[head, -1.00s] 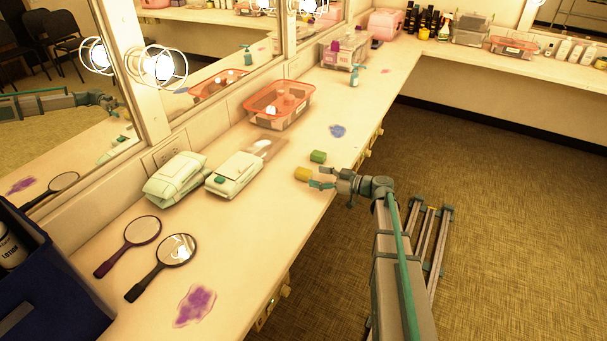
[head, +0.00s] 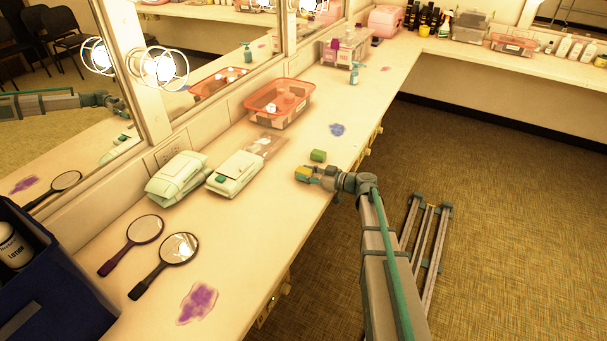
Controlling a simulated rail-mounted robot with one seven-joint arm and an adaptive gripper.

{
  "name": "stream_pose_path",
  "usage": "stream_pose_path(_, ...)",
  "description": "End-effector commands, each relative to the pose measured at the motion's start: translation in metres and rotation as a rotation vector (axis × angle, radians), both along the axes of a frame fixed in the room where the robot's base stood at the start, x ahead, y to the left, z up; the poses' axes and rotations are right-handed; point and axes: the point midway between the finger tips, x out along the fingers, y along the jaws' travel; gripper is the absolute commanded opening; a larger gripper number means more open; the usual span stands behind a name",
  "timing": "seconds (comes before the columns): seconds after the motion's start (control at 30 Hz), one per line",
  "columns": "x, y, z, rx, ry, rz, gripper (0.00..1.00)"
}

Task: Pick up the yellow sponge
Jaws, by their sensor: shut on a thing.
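The yellow sponge (head: 302,174) lies on the counter, near its front edge. My gripper (head: 308,175) reaches in from the right, low over the counter, and is shut on the sponge. The fingers cover part of the sponge, and its left end shows past them. I cannot tell whether the sponge is clear of the counter.
Wipe packs (head: 178,178), hand mirrors (head: 178,250) and a purple smear (head: 198,303) are to the left. An orange-rimmed bin (head: 278,103) stands behind by the mirror wall. A blue smear (head: 337,130) marks the counter beyond the green block. A navy box (head: 50,275) fills the lower left.

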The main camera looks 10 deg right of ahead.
Motion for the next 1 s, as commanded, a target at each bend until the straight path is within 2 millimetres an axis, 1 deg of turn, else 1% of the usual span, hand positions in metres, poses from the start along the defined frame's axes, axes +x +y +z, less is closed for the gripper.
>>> stream_pose_path(0.37,-0.002,-0.002,0.002,0.0,0.0,0.0,0.22)
stream_pose_path(0.57,-0.01,-0.012,0.014,-0.001,-0.002,-0.001,0.22)
stream_pose_path(0.67,-0.019,-0.023,0.022,0.0,-0.002,-0.003,0.22)
stream_pose_path(1.0,-0.063,-0.079,0.058,-0.002,-0.002,-0.003,0.22)
